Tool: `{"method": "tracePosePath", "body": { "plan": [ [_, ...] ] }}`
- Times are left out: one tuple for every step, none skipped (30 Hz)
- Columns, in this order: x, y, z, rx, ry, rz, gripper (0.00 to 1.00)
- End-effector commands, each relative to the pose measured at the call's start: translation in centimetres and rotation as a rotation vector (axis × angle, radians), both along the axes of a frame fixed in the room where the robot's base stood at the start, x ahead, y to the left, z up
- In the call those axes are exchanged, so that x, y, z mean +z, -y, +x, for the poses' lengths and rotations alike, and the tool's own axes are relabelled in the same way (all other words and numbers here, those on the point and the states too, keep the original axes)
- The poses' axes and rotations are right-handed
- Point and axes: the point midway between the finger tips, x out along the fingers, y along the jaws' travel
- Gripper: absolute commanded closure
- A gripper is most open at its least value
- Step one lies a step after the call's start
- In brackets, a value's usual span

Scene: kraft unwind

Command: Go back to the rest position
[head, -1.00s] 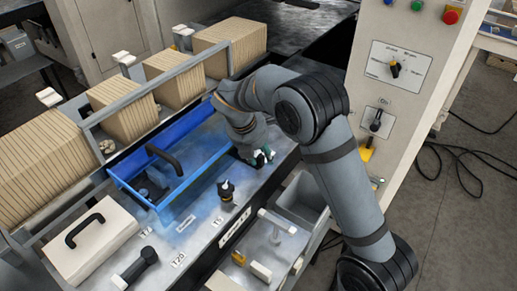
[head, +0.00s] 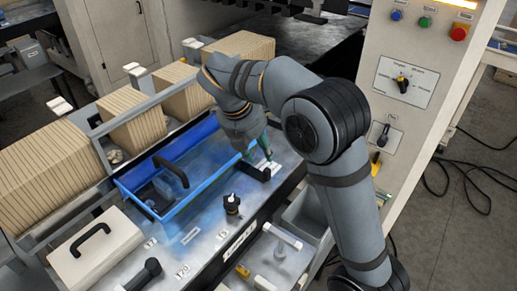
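My gripper (head: 258,150) hangs just off the right end of the blue tray (head: 206,184), above the grey metal counter. Only a small dark and green part of it shows below my wrist, so its fingers cannot be made out. A black object (head: 258,173) lies on the counter just below it, beside a white label. I cannot tell whether the gripper touches it. My arm is bent, with its elbow high on the right and its wrist pointing down.
The blue tray has a black handle. A black knob-like tool (head: 232,204), a cream box (head: 96,249) and a black-handled tool (head: 143,274) stand on the counter. Cardboard stacks (head: 133,116) line the back rail. A control cabinet (head: 415,75) rises close to my arm's right.

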Motion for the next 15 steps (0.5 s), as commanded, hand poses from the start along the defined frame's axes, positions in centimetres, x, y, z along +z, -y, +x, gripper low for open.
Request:
{"method": "tracePosePath", "body": {
  "plan": [
    [0.0,0.0,0.0,0.0,0.0,0.0,0.66],
    [0.0,0.0,0.0,0.0,0.0,0.0,0.66],
    [0.0,0.0,0.0,0.0,0.0,0.0,0.66],
    [0.0,0.0,0.0,0.0,0.0,0.0,0.66],
    [0.0,0.0,0.0,0.0,0.0,0.0,0.66],
    [-0.1,0.0,0.0,0.0,0.0,0.0,0.66],
    [-0.2,0.1,0.0,0.0,0.0,-0.001,0.66],
    [-0.3,0.1,0.1,-0.001,-0.001,-0.002,0.66],
    [-0.5,0.2,0.2,-0.001,-0.001,-0.002,0.66],
    [-0.8,0.2,0.3,0.0,-0.001,-0.002,0.66],
    [-1.1,0.3,0.4,0.0,-0.001,-0.002,0.66],
    [-1.6,0.4,0.5,0.001,-0.002,-0.003,0.66],
    [-2.1,0.5,0.7,0.0,-0.003,-0.002,0.66],
    [-2.5,0.6,0.8,-0.001,-0.003,-0.003,0.66],
    [-3.2,0.8,1.1,-0.002,-0.003,-0.003,0.66]
  ]
}}
